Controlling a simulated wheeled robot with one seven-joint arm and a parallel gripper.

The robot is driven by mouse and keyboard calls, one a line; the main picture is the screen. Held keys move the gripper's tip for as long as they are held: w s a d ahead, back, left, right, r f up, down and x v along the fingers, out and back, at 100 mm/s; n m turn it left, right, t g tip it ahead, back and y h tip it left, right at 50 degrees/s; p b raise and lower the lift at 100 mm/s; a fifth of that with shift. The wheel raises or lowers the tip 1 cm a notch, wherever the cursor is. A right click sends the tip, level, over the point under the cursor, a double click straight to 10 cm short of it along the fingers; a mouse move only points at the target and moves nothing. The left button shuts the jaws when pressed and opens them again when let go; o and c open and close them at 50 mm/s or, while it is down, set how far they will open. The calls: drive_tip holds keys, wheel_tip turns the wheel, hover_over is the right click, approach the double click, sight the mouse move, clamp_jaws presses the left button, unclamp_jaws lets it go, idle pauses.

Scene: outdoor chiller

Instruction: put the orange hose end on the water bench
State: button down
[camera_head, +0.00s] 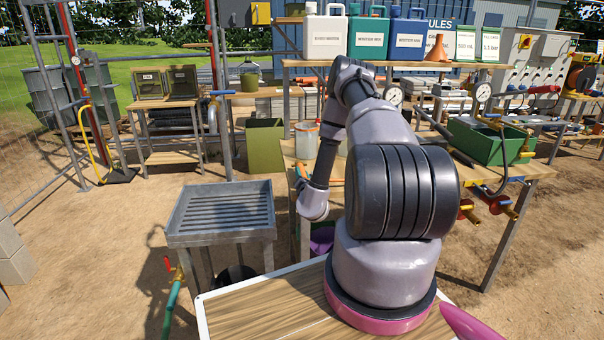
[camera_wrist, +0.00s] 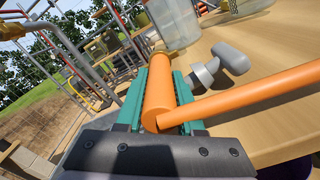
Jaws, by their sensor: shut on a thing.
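My gripper (camera_wrist: 160,105) shows in the wrist view with its teal fingers closed on either side of the orange hose end (camera_wrist: 158,88), a thick orange cylinder. The thinner orange hose (camera_wrist: 255,93) runs from it to the right, over the wooden bench (camera_wrist: 235,137). In the head view my arm hides most of the gripper. A bit of orange (camera_head: 336,182) shows beside my arm at the bench's left end. The wooden bench (camera_head: 522,170) stretches right behind my arm; I cannot tell whether it is the water bench.
A clear jar (camera_head: 306,142) stands on the bench near the gripper, and a grey fitting (camera_wrist: 228,62) lies close to the right finger. A green bin (camera_head: 487,143) stands on the bench's right. A slatted metal stand (camera_head: 222,212) is at left. Open dirt lies farther left.

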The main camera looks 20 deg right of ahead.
drive_tip(key=c, duration=0.8)
unclamp_jaws()
drive_tip(key=shift+r, duration=0.15)
drive_tip(key=v, duration=0.8)
drive_tip(key=r+v, duration=0.1)
drive_tip(key=v, duration=0.3)
